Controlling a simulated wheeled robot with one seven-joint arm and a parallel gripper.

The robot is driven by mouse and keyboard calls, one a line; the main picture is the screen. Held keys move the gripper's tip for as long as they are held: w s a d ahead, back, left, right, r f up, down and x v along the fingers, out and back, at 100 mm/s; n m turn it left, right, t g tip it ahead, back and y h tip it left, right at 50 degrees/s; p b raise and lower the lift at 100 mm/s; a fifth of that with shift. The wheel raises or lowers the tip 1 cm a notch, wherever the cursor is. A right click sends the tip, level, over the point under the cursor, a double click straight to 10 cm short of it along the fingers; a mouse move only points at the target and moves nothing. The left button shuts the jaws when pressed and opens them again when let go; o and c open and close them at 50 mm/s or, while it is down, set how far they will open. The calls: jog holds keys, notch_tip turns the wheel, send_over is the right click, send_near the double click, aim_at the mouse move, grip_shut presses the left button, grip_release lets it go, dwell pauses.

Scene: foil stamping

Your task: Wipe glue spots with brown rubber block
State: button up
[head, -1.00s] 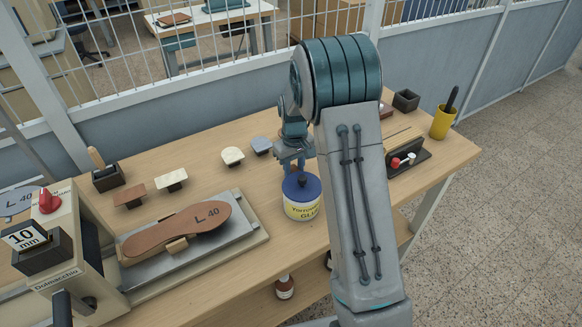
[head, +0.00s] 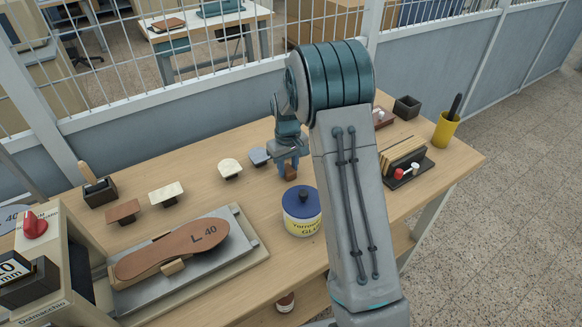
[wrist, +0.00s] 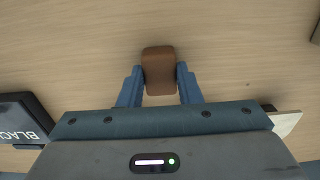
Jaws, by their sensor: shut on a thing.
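The brown rubber block (wrist: 158,70) is a small rounded block between my fingers in the wrist view. My gripper (wrist: 159,85) is shut on it, with one blue finger on each side. In the head view my gripper (head: 288,164) points down over the bench behind the glue pot, and the block (head: 291,172) shows below it. I cannot tell whether the block touches the bench. A small dark mark (wrist: 275,84) lies on the wood to its right in the wrist view; I cannot tell if it is glue.
A glue pot (head: 301,211) with a blue lid stands in front of my gripper. Several mounted swatches, including a blue-grey one (head: 258,156), line the bench to the left. A sole (head: 170,251) marked L 40 lies on the press plate. A rack (head: 406,165) stands right of my arm.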

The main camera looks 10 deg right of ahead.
jog(key=shift+w+a, duration=0.15)
jog(key=shift+w, duration=0.25)
jog(key=shift+w+r+p, duration=0.1)
jog(key=shift+r+p, duration=2.1)
jog(key=shift+r, duration=1.9)
